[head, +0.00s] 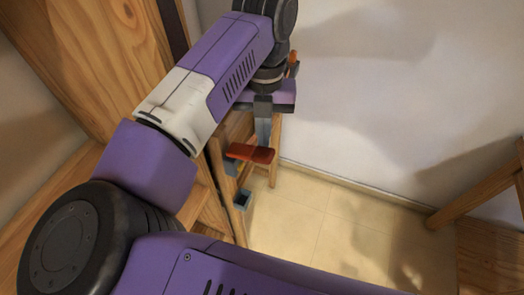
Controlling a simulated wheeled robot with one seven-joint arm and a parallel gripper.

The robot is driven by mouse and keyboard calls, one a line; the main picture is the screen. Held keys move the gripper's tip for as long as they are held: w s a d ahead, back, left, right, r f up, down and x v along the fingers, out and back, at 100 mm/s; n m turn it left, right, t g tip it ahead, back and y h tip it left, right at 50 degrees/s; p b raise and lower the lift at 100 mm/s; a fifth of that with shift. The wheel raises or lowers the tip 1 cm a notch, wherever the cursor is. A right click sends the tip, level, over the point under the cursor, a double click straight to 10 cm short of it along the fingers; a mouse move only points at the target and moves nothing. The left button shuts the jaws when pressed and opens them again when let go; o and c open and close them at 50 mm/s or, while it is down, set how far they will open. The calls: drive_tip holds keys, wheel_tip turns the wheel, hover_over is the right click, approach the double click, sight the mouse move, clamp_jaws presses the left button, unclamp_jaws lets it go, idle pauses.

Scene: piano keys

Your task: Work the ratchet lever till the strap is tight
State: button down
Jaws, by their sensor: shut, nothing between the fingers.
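A red lever-like handle (249,154) shows low at the wooden frame, in the middle of the head view. My gripper (263,138) points down with its grey fingers shut and empty. Its fingertips are at the far edge of the red handle in the picture; I cannot tell whether they touch it. I cannot make out the strap, and my arm hides much of the wooden frame.
A wooden panel (85,50) stands at the upper left. A pale wall (400,110) lies behind my gripper. The tiled floor (315,225) is open right of the handle. Wooden furniture (485,195) stands at the right edge.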

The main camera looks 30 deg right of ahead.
wheel_tip(320, 180, up, 8)
drive_tip(key=shift+w+d, duration=0.2)
drive_tip(key=shift+w, duration=0.1)
idle(0.3)
drive_tip(key=shift+f, duration=0.15)
idle(0.9)
